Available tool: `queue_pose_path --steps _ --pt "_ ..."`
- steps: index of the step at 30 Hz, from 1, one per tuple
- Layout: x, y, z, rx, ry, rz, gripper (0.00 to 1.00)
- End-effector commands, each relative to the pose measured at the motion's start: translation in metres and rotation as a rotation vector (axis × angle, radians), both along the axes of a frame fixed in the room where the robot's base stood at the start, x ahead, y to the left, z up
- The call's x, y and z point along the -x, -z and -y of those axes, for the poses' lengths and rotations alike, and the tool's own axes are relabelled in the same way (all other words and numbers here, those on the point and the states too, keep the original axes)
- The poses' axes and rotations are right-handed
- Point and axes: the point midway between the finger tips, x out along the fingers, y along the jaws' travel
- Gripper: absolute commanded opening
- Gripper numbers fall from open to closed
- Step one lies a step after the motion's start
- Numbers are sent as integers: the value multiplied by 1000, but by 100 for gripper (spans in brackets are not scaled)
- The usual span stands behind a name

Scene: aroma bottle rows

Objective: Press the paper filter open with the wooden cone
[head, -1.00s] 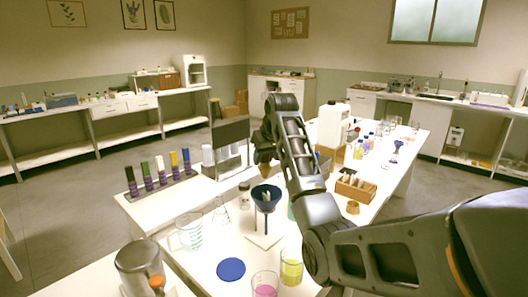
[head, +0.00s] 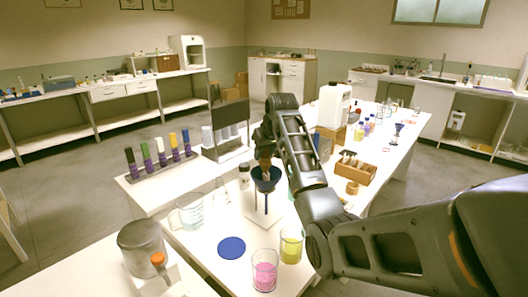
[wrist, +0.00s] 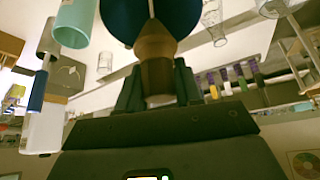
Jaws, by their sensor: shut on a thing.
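My gripper (wrist: 158,88) is shut on the brown wooden cone (wrist: 155,62), which also shows in the head view (head: 264,158). The cone hangs below the gripper, its lower end at the mouth of the dark blue funnel (head: 266,179). In the wrist view the funnel (wrist: 150,15) lies just beyond the cone and seems to meet it. I cannot tell how deep the cone sits. The funnel is upright on a stand with a white base (head: 262,214). The paper filter cannot be made out; the cone and funnel wall hide the inside.
A glass beaker (head: 190,212) stands left of the funnel, and beakers of pink (head: 264,272) and yellow (head: 291,248) liquid stand in front. A blue disc (head: 231,247) lies on the table. A wooden box (head: 355,170) is at right, a tube rack (head: 160,165) at left.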

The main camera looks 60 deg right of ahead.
Motion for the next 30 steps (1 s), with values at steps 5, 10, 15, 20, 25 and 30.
queue_pose_path --steps 5,10,15,20,25,30 --pt "0 0 0 0 0 0 5" --pt "0 0 0 0 0 0 5" --pt "0 1 0 0 0 0 5" --pt "0 2 0 0 0 0 5" --pt "0 4 0 -1 0 -1 5" --pt "0 6 0 -1 0 -1 5"
